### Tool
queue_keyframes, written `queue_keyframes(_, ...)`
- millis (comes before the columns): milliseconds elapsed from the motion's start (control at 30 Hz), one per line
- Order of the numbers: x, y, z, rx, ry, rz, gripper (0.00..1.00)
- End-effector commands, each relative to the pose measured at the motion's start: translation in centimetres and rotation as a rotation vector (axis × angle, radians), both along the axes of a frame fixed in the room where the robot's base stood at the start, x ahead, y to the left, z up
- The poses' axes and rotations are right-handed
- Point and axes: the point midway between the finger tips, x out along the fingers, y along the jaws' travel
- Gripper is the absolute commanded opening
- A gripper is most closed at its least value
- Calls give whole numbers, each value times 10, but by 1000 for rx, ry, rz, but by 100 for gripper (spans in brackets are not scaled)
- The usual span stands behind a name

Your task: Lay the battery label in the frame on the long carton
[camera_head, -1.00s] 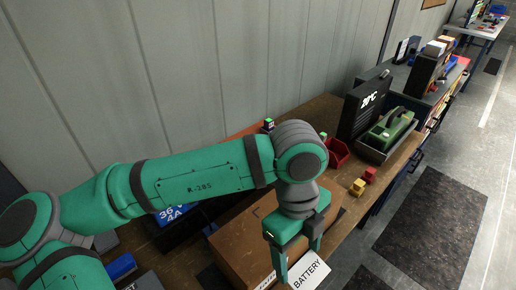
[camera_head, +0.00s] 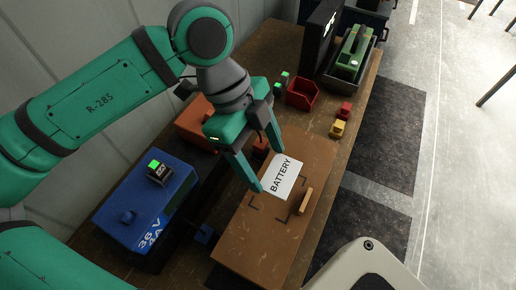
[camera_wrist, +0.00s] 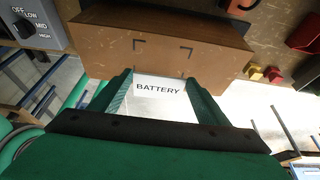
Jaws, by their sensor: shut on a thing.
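The white battery label (camera_head: 283,178), printed BATTERY, is held flat between the fingers of my gripper (camera_head: 271,170), which is shut on it. In the head view it overlaps the top of the long brown carton (camera_head: 240,250). The frame on the carton shows as dark corner marks, partly hidden there by the label and fingers. In the wrist view the label (camera_wrist: 158,98) lies between the fingertips, with the carton (camera_wrist: 110,48) and two corner marks beyond it. The label appears apart from the frame. Its exact height above the carton is unclear.
A wooden strip (camera_head: 305,201) lies on the carton near its right edge. A blue charger box (camera_head: 145,205) stands left of the carton. A red bin (camera_head: 302,93), small red and yellow blocks (camera_head: 338,128) and a green case (camera_head: 355,50) stand farther back on the bench.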

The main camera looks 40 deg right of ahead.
Motion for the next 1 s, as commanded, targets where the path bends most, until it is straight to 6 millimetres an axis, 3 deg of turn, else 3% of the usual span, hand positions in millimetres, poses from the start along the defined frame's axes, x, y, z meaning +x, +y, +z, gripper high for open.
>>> queue_keyframes(367, 0, 0, 3, -6, -1, -9, 48)
queue_keyframes(1000, -1, -1, -51, -4, -1, -10, 48)
